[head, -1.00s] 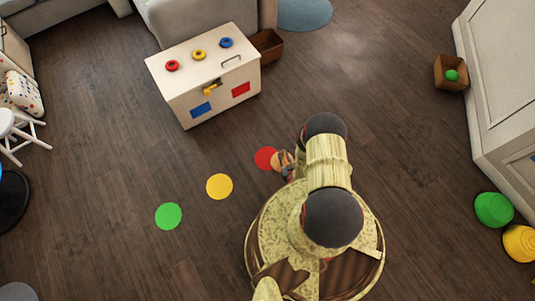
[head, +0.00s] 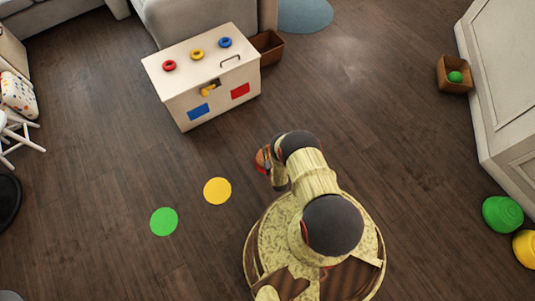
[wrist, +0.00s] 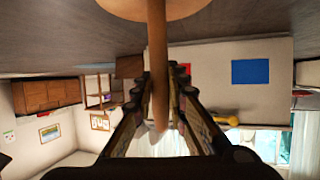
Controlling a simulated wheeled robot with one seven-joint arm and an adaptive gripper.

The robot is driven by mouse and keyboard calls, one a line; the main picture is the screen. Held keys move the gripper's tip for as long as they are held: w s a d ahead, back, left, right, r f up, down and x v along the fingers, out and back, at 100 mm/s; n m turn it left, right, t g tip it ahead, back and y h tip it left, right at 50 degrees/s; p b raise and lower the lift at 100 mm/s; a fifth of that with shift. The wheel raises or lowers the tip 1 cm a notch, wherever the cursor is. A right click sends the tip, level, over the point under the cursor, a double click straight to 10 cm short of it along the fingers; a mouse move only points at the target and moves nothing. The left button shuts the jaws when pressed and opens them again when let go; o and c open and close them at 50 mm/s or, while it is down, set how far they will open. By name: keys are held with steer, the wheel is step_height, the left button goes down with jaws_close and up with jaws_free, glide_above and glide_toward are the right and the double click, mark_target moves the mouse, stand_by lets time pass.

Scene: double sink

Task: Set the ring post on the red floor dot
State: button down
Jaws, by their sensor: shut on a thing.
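The ring post is a slim wooden peg (wrist: 157,60) on a round wooden base (wrist: 180,10). In the upside-down wrist view my gripper (wrist: 160,95) is shut on the peg, with the base toward the floor. The post looks roughly upright. In the head view my gripper (head: 268,163) is over the red floor dot (head: 259,161), and the dot is mostly hidden by the gripper and the post. I cannot tell whether the base touches the floor.
A yellow dot (head: 217,191) and a green dot (head: 164,222) lie on the floor to the left. A toy chest (head: 175,88) with red, yellow and blue rings on its lid stands behind. Floor around the dots is clear.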

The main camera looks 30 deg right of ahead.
mark_target(268, 152)
step_height(268, 152, down, 3)
steer(key=shift+b, duration=0.55)
steer(key=shift+w+r, duration=0.1)
steer(key=c, duration=1.8)
jaws_free()
steer(key=shift+f, duration=0.2)
steer(key=shift+o, duration=0.2)
steer(key=shift+r, duration=0.1)
